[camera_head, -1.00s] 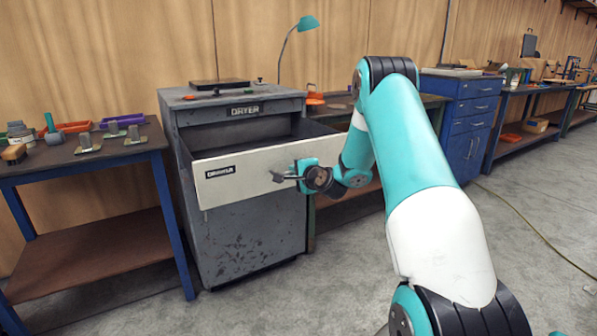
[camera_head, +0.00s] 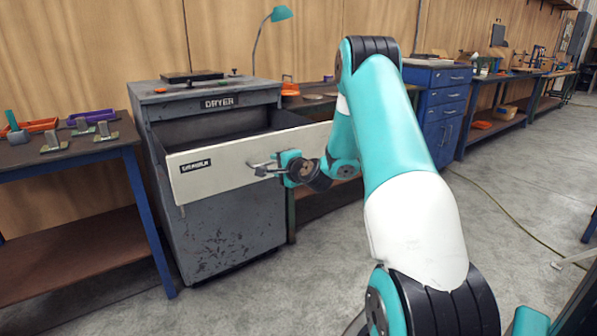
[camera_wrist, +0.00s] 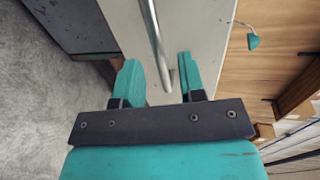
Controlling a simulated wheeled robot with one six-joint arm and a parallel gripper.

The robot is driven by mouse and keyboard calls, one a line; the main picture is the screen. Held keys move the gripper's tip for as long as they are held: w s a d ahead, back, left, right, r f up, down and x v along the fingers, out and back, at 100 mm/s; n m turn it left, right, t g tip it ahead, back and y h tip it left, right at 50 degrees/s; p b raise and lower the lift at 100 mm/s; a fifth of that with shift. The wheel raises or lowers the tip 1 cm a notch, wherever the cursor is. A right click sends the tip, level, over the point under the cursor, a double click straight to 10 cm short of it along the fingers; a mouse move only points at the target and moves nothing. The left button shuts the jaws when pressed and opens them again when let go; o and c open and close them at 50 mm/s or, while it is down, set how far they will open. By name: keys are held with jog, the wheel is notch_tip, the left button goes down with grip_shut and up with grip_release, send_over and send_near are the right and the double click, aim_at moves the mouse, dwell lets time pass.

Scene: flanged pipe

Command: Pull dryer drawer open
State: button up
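The grey dryer (camera_head: 230,228) stands left of centre in the head view. Its drawer (camera_head: 230,165), with a long pale front panel and a small dark label, is pulled out and its dark inside shows. A metal bar handle (camera_head: 262,167) sticks out from the right part of the panel. My gripper (camera_head: 274,164) is at this handle. In the wrist view the bar handle (camera_wrist: 154,38) runs down between the two teal fingers of my gripper (camera_wrist: 158,68). The fingers are apart, with a gap on each side of the bar.
A blue-legged bench (camera_head: 75,165) with trays and small parts stands close on the left. A blue drawer cabinet (camera_head: 443,105) and more benches line the wall on the right. The concrete floor (camera_head: 520,180) in front is clear, apart from a thin cable.

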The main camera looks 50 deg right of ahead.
jog(key=b+v, duration=0.3)
jog(key=v, duration=1.1)
jog(key=shift+r, duration=0.1)
jog(key=a+r+n+g+y, duration=0.1)
jog(key=a+n+g+y, duration=0.2)
jog(key=a+n+y, duration=0.75)
jog(key=a+r+n+g+y, duration=0.1)
jog(key=a+r+n+g, duration=0.3)
jog(key=a, duration=1.3)
jog(key=s+a+f+n+g+h, duration=0.15)
jog(key=s+a+n+g, duration=0.25)
jog(key=s+a+n, duration=0.45)
jog(key=s+a+n+g+h, duration=0.2)
jog(key=s+a+n+g, duration=0.25)
jog(key=s, duration=0.65)
notch_tip(320, 180, up, 21)
jog(key=p, duration=2.1)
jog(key=shift+s+d+r, duration=0.15)
jog(key=shift+d+r, duration=0.05)
jog(key=shift+d, duration=0.25)
